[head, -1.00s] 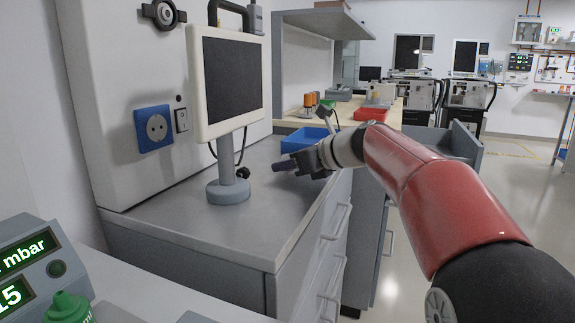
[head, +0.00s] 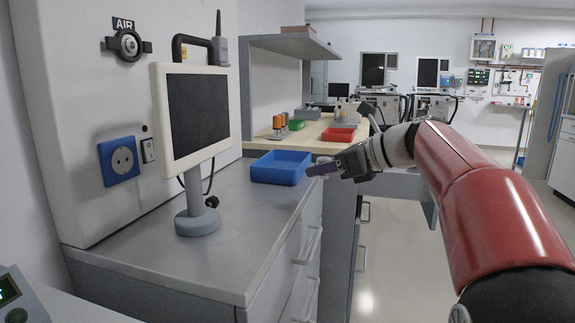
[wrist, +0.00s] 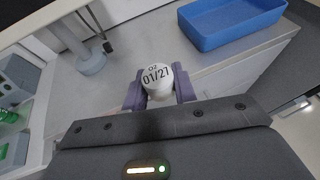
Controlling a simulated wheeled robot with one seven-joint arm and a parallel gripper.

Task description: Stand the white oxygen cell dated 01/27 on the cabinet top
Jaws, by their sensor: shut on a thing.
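The white oxygen cell (wrist: 158,82) shows in the wrist view, its round top marked "O2 01/27". My gripper (wrist: 158,96) is shut on it, with a purple finger on each side. In the head view my gripper (head: 322,169) is near the right edge of the grey cabinet top (head: 245,215), by the blue tray; the cell cannot be made out there. In the wrist view the cabinet top (wrist: 130,65) lies beyond and below the cell. Whether the cell's base touches anything is hidden.
A blue tray (head: 281,168) stands at the cabinet's far end; it also shows in the wrist view (wrist: 215,45). A monitor on a round-footed stand (head: 197,222) stands at the left. The cabinet top's front part is clear. A wooden bench with a red tray (head: 336,135) lies beyond.

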